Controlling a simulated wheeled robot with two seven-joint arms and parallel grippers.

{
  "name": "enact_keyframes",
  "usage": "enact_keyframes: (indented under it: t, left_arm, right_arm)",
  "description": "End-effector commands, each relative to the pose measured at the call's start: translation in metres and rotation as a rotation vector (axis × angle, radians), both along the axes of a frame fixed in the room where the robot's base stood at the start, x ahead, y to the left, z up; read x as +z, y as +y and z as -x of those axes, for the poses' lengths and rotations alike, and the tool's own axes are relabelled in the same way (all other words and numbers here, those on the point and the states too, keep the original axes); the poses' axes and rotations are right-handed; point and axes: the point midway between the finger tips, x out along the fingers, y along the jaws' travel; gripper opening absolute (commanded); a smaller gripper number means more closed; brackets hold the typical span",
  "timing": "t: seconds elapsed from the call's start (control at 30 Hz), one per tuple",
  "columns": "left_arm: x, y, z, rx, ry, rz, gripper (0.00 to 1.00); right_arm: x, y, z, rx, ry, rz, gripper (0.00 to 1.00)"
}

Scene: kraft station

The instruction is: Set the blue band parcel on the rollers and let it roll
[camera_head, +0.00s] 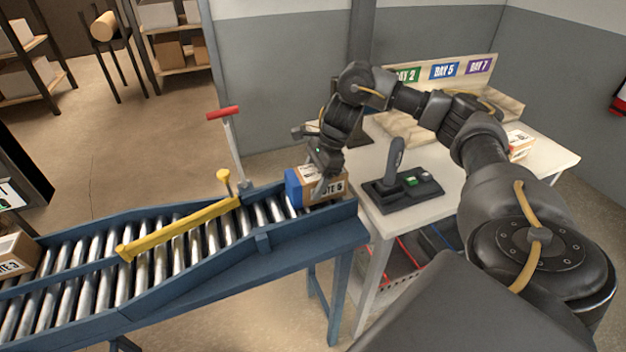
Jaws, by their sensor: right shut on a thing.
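The blue band parcel (309,187) is a small brown box with a blue band on its left end, a white label on top and dark lettering on its front. It is at the upper right end of the roller conveyor (185,240), over or on the last rollers; I cannot tell whether it bears fully on them. My right gripper (326,178) is shut on the parcel from above, and its arm reaches in from the right over the table. My left gripper is not in view.
A yellow bar (180,229) lies slanted across the rollers, left of the parcel. A red-handled lever (228,135) stands behind the conveyor. Another parcel (14,256) is at the far left. The white table (450,200) holds a black device (403,187) and day-marked bins (445,85).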

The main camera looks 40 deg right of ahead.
Motion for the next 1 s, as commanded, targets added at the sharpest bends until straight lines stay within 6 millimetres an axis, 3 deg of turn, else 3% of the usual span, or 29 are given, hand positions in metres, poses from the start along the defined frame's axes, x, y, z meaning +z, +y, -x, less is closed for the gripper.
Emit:
enact_keyframes:
  t: [0.37, 0.4, 0.57, 0.87, 1.0]
  left_arm:
    - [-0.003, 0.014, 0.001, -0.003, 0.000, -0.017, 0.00]
    - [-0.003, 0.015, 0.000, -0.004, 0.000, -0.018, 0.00]
    - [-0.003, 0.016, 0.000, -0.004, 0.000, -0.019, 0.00]
    - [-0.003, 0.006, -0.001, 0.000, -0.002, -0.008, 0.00]
    - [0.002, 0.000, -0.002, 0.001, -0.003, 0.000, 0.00]
  right_arm:
    - [-0.003, 0.000, 0.000, 0.000, -0.001, -0.001, 0.32]
    - [-0.003, 0.000, 0.000, 0.000, -0.001, -0.001, 0.71]
    - [-0.003, 0.000, 0.000, 0.001, -0.002, -0.001, 0.91]
    - [-0.002, -0.001, 0.000, 0.000, 0.000, 0.000, 0.91]
    - [0.014, -0.006, 0.001, -0.001, -0.004, 0.001, 0.91]
